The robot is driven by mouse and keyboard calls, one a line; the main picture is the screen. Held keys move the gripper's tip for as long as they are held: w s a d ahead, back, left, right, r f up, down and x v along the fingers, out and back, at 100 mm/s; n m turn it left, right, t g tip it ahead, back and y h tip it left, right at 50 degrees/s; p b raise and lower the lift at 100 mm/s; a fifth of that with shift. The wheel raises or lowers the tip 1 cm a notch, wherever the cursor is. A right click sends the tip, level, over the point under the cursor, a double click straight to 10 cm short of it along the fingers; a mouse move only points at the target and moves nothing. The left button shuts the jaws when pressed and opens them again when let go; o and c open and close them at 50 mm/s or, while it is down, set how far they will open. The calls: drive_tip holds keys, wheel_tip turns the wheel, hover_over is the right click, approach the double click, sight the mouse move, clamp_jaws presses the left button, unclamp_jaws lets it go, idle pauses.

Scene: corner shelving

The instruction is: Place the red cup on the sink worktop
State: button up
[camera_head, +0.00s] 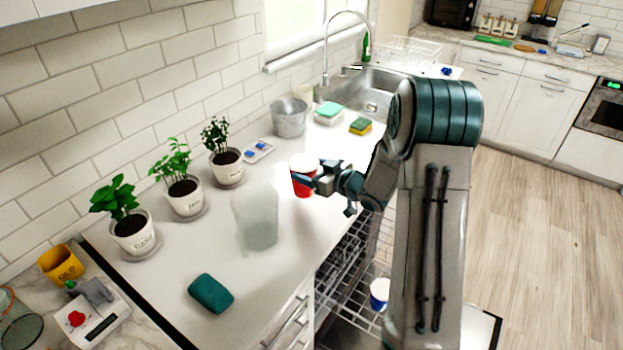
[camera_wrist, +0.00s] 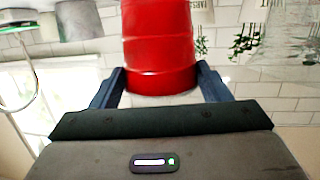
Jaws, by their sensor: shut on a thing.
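The red cup (camera_head: 302,180) has a pale rim and is held at my gripper (camera_head: 318,182) over the sink worktop (camera_head: 215,250). In the wrist view the red cup (camera_wrist: 158,45) sits between the two fingers of my gripper (camera_wrist: 160,85). My gripper is shut on it. The wrist picture appears upside down. Whether the cup's base touches the worktop I cannot tell. The sink (camera_head: 370,92) with its tall tap lies farther back.
Several potted plants (camera_head: 184,196) line the wall. A translucent container (camera_head: 256,218) and a teal sponge (camera_head: 210,293) stand nearer. A metal bucket (camera_head: 289,118) and sponges (camera_head: 360,126) are near the sink. Below, an open dishwasher rack (camera_head: 345,262) holds a blue-and-white cup (camera_head: 380,294).

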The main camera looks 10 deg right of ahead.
sight(311, 191)
wheel_tip(311, 191, down, 3)
drive_tip(key=shift+f+p, duration=0.1)
drive_tip(key=shift+p, duration=0.3)
drive_tip(key=shift+f, duration=0.2)
drive_tip(key=shift+f, duration=0.1)
drive_tip(key=shift+f+b, duration=0.15)
drive_tip(key=shift+b, duration=0.15)
drive_tip(key=o, duration=1.3)
